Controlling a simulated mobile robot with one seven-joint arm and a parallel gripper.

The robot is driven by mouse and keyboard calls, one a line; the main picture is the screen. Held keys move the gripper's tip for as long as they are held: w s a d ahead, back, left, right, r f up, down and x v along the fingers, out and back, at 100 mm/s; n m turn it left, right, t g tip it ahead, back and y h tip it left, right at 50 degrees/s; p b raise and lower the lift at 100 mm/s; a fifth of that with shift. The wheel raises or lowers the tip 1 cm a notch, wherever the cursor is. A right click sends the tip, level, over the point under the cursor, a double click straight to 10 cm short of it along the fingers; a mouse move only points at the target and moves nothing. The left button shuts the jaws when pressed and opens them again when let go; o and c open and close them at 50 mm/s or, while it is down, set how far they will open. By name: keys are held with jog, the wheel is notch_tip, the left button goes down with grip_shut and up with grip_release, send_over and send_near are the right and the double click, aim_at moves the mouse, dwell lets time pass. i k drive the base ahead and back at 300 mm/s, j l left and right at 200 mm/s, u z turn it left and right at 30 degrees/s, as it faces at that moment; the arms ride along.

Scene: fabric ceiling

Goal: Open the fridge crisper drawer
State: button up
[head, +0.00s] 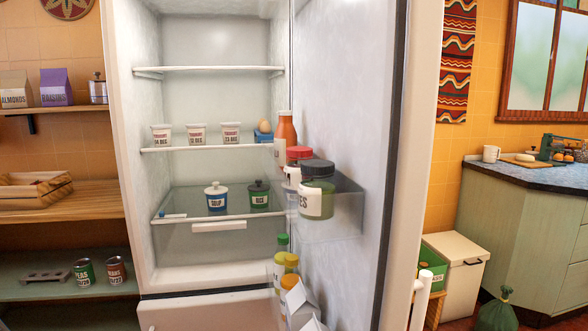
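The fridge stands with its door (345,110) swung open to the right. Low in the fridge, under a glass shelf (180,208), is the clear crisper drawer (205,246) with a white handle bar (218,226) at its upper front. The drawer looks pushed in, and I see nothing clearly inside it. A blue soup pot (216,199) and a green rice pot (259,196) stand on the shelf above it. Door-bin jars and bottles stand at the right, close to the drawer's right end. My gripper is not in view.
The door bin (345,210) holds a large jar (317,190) and bottles that jut into the opening. A lower white front (212,311) is below the crisper.

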aim_at(278, 220)
jog(key=i+l+u, duration=0.1)
jog(key=l+u, duration=0.8)
jog(key=l, duration=0.4)
jog(key=k+l+u, duration=0.15)
jog(key=l, duration=1.1)
jog(key=j, duration=0.5)
jog(key=i+j, duration=0.1)
jog(key=j, duration=0.4)
jog(key=i+j+z, duration=0.4)
jog(key=j, duration=0.15)
jog(key=i+j+z, duration=0.2)
jog(key=j, duration=0.15)
jog(key=i+j+z, duration=0.25)
jog(key=j+z, duration=0.2)
jog(key=j, duration=0.25)
